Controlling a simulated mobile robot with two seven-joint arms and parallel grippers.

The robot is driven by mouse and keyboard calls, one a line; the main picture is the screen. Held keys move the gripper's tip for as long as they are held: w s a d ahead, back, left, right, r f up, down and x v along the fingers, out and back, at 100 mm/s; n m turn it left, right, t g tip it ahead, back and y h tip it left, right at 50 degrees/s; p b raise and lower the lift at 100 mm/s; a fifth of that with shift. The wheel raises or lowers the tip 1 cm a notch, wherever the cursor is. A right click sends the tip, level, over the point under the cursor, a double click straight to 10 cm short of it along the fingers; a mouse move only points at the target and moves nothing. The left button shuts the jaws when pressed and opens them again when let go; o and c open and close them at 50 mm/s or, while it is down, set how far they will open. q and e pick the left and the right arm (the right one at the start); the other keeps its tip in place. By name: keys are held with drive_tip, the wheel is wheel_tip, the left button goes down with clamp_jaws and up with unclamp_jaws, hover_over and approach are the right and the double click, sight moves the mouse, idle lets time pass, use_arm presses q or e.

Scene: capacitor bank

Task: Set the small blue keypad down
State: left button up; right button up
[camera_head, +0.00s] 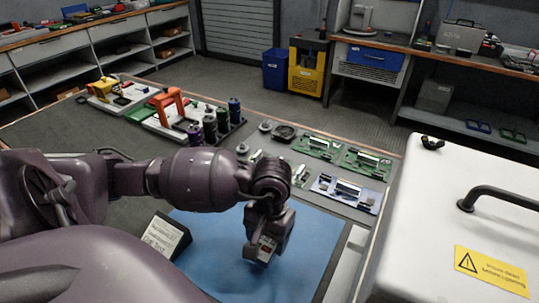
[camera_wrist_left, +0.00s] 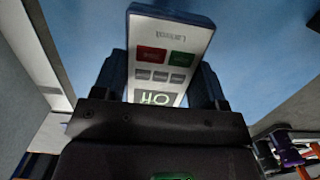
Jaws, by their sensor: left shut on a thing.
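My left gripper (camera_head: 264,240) reaches down over the blue mat (camera_head: 310,232) on the workbench. It is shut on the keypad (camera_wrist_left: 166,52), which sits between the two fingers in the left wrist view. The keypad's face looks pale grey with a dark edge, and has a red button, a green button, several grey buttons and a green-lit display. In the head view only a small part of the keypad (camera_head: 266,246) shows under the gripper. I cannot tell whether its lower end touches the mat. My right gripper is not in view.
A small sign (camera_head: 163,237) stands at the mat's left edge. Green circuit boards (camera_head: 318,147) and a bluish board (camera_head: 345,194) lie behind the mat. Dark cylinders (camera_head: 210,128) stand at the back left. A white case (camera_head: 430,200) with a black handle stands right. The mat's right part is clear.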

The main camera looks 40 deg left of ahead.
sight(267, 249)
use_arm(q)
drive_tip(key=shift+f, duration=0.5)
wheel_tip(267, 249, down, 3)
drive_tip(key=shift+f+b, duration=0.2)
drive_tip(key=shift+b, duration=0.25)
drive_tip(key=shift+f, duration=0.3)
drive_tip(key=o, duration=1)
drive_tip(key=shift+d, duration=0.1)
drive_tip(key=shift+c, duration=0.2)
drive_tip(key=shift+f, duration=0.1)
